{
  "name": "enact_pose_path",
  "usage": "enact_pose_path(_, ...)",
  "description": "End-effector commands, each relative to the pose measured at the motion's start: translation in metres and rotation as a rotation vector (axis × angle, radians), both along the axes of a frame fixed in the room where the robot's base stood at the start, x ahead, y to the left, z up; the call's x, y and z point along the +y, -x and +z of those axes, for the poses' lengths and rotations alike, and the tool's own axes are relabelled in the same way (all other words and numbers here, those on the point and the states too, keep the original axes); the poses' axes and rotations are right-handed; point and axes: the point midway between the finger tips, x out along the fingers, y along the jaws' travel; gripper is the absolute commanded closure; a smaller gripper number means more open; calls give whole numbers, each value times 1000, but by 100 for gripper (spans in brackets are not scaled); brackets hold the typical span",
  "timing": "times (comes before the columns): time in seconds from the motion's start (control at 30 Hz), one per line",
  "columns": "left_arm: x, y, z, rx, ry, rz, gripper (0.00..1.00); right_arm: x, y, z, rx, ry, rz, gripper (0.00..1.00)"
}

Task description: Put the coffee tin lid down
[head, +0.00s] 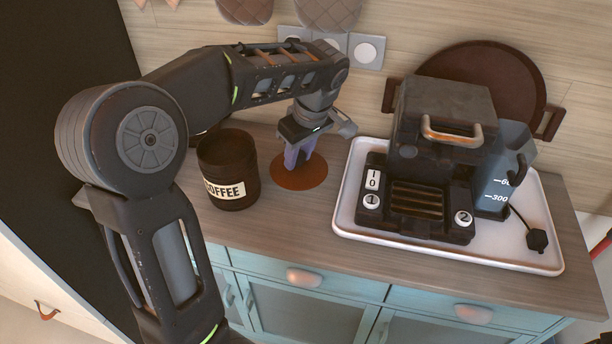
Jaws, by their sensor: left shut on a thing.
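The coffee tin lid (299,178) is a flat reddish-brown disc, level at the counter just right of the tin. My left gripper (298,163) points down over the middle of the lid and is shut on it. The fingertips hide the grip point. I cannot tell whether the lid touches the counter or hangs slightly above it. The dark coffee tin (228,168) stands upright and open at the top, with a pale COFFEE label. My right gripper is not in view.
A white tray (345,224) to the right holds a black coffee machine (440,130) with a blue water tank (508,160). A round brown tray (505,70) leans on the wall behind. The wooden counter (290,222) is clear in front of the lid.

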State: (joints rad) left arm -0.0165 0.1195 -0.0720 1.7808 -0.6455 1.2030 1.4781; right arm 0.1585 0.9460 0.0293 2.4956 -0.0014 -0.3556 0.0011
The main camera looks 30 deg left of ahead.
Motion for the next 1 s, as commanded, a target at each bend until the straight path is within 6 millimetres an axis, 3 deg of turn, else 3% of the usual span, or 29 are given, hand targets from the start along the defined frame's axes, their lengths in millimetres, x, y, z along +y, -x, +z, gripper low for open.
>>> enact_pose_path(0.13, 0, 0, -20, 2, -1, -1, 100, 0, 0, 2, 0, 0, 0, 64)
enact_pose_path(0.47, 0, 0, -24, -1, -1, 0, 100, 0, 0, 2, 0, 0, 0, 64)
enact_pose_path(0.77, 0, 0, -58, 2, -1, -1, 100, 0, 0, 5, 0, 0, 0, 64)
enact_pose_path(1.0, 0, 0, -61, -1, 0, 0, 100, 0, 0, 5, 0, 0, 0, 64)
